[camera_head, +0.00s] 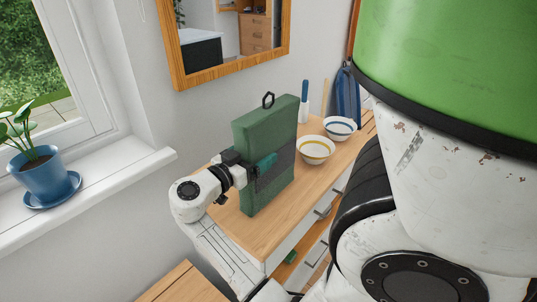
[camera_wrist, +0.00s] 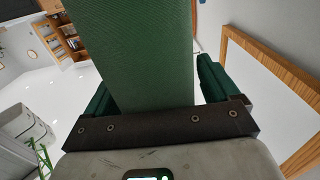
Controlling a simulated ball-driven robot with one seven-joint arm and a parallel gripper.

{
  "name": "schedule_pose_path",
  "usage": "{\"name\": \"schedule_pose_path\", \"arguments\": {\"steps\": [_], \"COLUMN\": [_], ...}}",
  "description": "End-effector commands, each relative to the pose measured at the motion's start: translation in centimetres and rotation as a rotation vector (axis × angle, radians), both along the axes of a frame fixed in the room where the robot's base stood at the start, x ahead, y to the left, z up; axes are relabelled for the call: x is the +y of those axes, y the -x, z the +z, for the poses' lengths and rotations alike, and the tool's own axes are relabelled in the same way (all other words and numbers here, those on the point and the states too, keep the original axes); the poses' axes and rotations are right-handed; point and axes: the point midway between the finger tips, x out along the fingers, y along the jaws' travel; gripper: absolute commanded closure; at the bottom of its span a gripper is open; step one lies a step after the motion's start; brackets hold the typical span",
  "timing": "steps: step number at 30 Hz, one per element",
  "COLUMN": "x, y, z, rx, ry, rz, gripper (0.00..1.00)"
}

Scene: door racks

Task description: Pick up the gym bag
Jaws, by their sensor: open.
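The gym bag appears to be the green, upright, boxy bag (camera_head: 262,130) with a dark side panel and a black loop on top. It stands on the wooden top of a drawer cabinet. My gripper (camera_head: 258,166) is at its near side, level with the dark panel. In the wrist view the bag (camera_wrist: 155,50) lies between the two green fingers of my gripper (camera_wrist: 157,90). The fingers are open, with a gap on the right side; the left finger is close to the bag's edge. The bag's far side is hidden.
Two bowls, one yellow-banded (camera_head: 315,149) and one blue-banded (camera_head: 340,127), stand right of the bag on the cabinet top (camera_head: 308,190). A blue object (camera_head: 348,97) is behind them. A framed mirror (camera_head: 228,40) hangs above. A potted plant (camera_head: 42,172) stands on the windowsill at left.

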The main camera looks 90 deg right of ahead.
Motion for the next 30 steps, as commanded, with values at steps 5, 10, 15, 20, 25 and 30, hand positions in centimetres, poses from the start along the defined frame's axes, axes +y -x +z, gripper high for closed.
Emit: {"name": "schedule_pose_path", "arguments": {"steps": [5,10,15,20,25,30], "x": [0.02,0.02,0.03,0.03,0.03,0.05], "y": [-0.01,-0.02,-0.03,-0.03,-0.03,-0.04], "z": [-0.06,-0.05,-0.05,-0.05,-0.04,0.03], "rx": [0.001,0.001,0.001,0.001,0.001,0.001], "ry": [-0.001,-0.001,-0.001,-0.001,-0.001,0.001], "rz": [0.000,0.000,0.000,0.000,0.000,0.000], "gripper": [0.16,0.32,0.48,0.63,0.80,0.82]}}
